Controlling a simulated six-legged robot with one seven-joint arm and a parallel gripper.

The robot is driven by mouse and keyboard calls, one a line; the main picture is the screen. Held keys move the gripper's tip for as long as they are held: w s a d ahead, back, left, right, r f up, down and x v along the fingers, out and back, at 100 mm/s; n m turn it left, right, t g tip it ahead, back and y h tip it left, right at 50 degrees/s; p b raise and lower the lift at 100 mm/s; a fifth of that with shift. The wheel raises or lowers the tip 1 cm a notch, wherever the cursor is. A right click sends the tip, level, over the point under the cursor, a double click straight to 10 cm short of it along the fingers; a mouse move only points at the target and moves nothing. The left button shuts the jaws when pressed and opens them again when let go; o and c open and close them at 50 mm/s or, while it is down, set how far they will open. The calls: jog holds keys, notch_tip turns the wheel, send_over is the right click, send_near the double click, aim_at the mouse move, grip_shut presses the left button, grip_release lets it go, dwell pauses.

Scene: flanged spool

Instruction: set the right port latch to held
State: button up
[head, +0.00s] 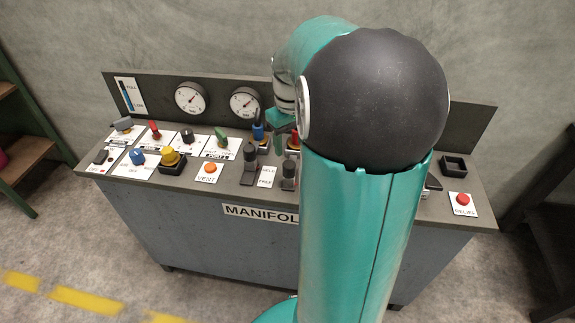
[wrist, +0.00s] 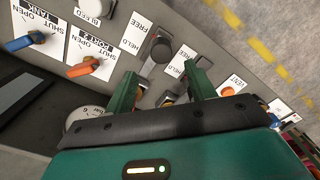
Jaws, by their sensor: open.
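The right port latch is a dark knob on a grey slotted base (wrist: 158,50), with a FREE/HELD label (wrist: 137,30) beside it in the wrist view. In the head view the latch (head: 289,172) stands just left of my arm, which hides its label. I cannot tell its setting for certain. My gripper (wrist: 164,74) is open and empty, its two green fingers spread over the panel, with the latch in view beyond the gap between them. Another latch (head: 250,163) stands to the left with its own HELD/FREE label (head: 266,176); my right-hand finger partly hides it in the wrist view.
Gauges (head: 190,98) line the back board. An orange-handled valve (wrist: 84,67) lies left of my fingers. A red button (head: 462,199) is far right.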

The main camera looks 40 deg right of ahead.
aim_at(289, 164)
notch_tip(289, 164, down, 9)
jog(key=shift+w+a+f, duration=0.1)
dwell(0.3)
